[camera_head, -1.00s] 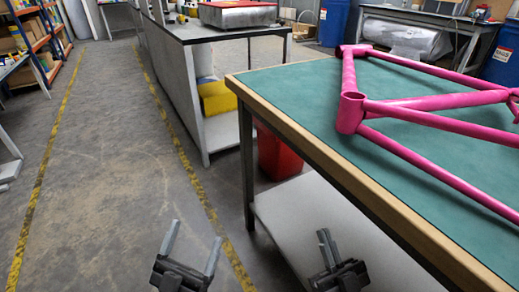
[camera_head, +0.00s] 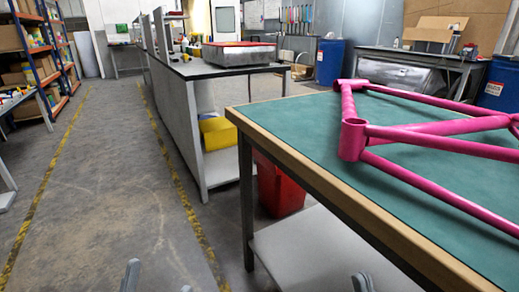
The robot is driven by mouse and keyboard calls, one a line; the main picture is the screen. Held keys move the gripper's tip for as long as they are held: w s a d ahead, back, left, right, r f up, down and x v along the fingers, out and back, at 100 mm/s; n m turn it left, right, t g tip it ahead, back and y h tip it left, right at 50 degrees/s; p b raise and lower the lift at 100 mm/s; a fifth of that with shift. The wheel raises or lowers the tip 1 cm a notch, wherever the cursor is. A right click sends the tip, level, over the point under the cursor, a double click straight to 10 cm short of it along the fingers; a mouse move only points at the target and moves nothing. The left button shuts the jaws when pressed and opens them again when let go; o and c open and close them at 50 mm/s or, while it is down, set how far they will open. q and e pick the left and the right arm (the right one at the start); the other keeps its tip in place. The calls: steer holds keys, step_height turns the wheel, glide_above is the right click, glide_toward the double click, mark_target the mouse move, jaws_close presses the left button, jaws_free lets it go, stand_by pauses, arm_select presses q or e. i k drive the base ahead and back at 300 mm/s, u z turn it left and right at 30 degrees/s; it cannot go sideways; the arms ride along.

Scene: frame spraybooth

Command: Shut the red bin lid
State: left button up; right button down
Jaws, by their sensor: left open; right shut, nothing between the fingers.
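A red bin (camera_head: 278,188) stands on the floor behind the near table's leg, partly hidden by the tabletop. Its top is hidden, so I cannot see a lid there. A grey box with a red top (camera_head: 239,45) sits on the far bench; the red top looks level on it. My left gripper (camera_head: 159,279) is at the bottom edge, fingers apart and empty. My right gripper (camera_head: 362,283) is at the bottom edge, only its fingertips showing, shut and empty. Both are well apart from the bin and the box.
The near table (camera_head: 275,119) with a green top and lower shelf fills the right; a pink bike frame (camera_head: 352,139) lies on it. The grey bench (camera_head: 212,135) holds a yellow item (camera_head: 219,133) below. Open floor (camera_head: 100,190) lies left, beside shelving (camera_head: 35,65).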

mark_target(263, 160)
steer(key=u, duration=1.2)
steer(key=i, duration=2.1)
steer(key=z, duration=3)
steer(key=i, duration=0.5)
steer(key=z, duration=0.05)
